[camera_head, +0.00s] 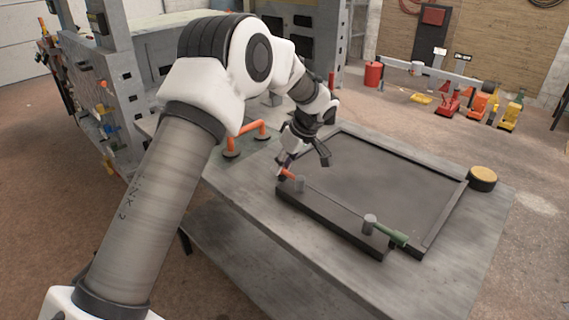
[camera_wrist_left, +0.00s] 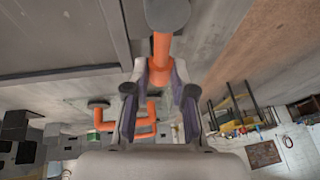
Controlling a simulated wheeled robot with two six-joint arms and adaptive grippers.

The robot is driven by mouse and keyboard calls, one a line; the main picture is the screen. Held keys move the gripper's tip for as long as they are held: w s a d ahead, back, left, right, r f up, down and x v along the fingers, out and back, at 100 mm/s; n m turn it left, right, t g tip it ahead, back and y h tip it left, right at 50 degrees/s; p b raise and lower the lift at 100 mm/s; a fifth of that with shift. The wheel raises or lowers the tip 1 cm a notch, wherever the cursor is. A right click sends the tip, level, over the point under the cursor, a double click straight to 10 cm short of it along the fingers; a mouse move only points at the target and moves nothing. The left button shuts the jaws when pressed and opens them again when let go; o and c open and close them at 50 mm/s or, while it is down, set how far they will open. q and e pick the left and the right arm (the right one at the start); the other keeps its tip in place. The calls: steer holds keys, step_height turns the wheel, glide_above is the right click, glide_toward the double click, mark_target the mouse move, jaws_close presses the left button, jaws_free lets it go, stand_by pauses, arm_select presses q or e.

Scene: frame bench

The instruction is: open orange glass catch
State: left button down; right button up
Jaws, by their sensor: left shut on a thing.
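The orange glass catch (camera_head: 289,173) sits at the near left corner of the dark frame, with a grey post (camera_head: 299,184) beside it. It also shows in the left wrist view as an orange bar (camera_wrist_left: 162,48) coming from a round grey post (camera_wrist_left: 166,12). My left gripper (camera_head: 284,163) is shut on the orange catch, with one finger on each side of it. The fingers hide part of the catch. A green catch (camera_head: 392,234) is on the same near edge, at the right. My right gripper is in neither view.
The dark frame with its grey panel (camera_head: 375,175) lies flat on the grey bench (camera_head: 450,275). An orange handle (camera_head: 248,135) stands on the bench behind the arm. A yellow-topped black round thing (camera_head: 482,178) is at the bench's right. The bench's front right is clear.

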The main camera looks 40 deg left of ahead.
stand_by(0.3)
arm_select(q)
steer(key=c, duration=1)
jaws_free()
steer(key=shift+c, duration=0.2)
steer(key=shift+o, duration=0.4)
steer(key=shift+a, duration=0.1)
steer(key=v, duration=1.1)
steer(key=shift+d+r, duration=0.2)
steer(key=shift+r, duration=0.15)
